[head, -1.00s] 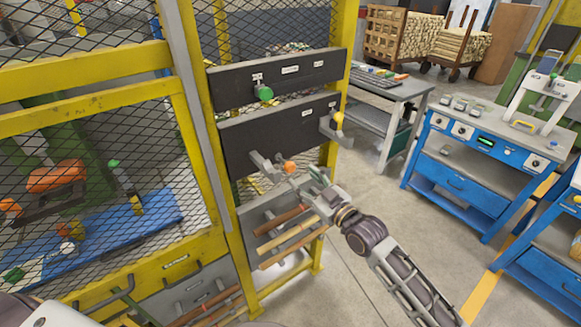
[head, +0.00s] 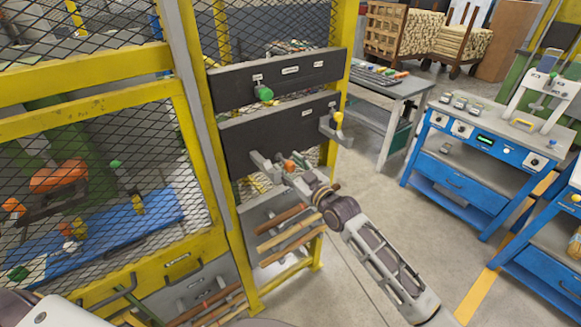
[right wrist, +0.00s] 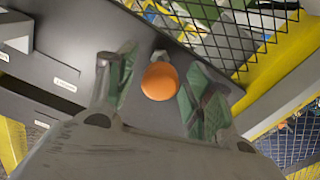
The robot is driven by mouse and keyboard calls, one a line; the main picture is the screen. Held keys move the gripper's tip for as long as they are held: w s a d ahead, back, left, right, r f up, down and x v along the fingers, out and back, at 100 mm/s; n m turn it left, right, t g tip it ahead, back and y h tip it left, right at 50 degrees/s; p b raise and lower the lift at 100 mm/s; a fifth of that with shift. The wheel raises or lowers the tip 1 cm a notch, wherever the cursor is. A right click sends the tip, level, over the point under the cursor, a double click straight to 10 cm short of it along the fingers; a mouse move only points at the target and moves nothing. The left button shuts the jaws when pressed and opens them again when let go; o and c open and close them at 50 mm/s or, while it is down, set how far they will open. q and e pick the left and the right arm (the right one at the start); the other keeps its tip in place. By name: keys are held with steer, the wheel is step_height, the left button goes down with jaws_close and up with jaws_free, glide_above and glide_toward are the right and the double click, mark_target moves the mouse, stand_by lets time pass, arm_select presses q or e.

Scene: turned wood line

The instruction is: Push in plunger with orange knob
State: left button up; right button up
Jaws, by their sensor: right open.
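The orange knob (head: 289,165) is at the lower edge of the dark panel (head: 250,150) on the yellow frame. In the right wrist view the round orange knob (right wrist: 160,81) faces the camera and sits between the two fingers. My right gripper (head: 291,172) is open at the knob, one greenish finger pad on each side. I cannot tell whether the fingers touch it. The knob hides most of its plunger rod. My left gripper is not in view.
A green knob (head: 264,92) is on the upper dark panel and a yellow knob (head: 337,117) is at the right. Wooden rods (head: 285,230) lie below the gripper. Yellow mesh fencing stands left. Blue workbenches (head: 470,170) stand right, with open floor between.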

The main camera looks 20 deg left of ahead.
mark_target(285, 161)
steer(key=shift+c, duration=0.3)
jaws_close()
steer(key=shift+w+a, duration=0.1)
steer(key=shift+b+x, duration=0.95)
steer(key=shift+x, duration=0.5)
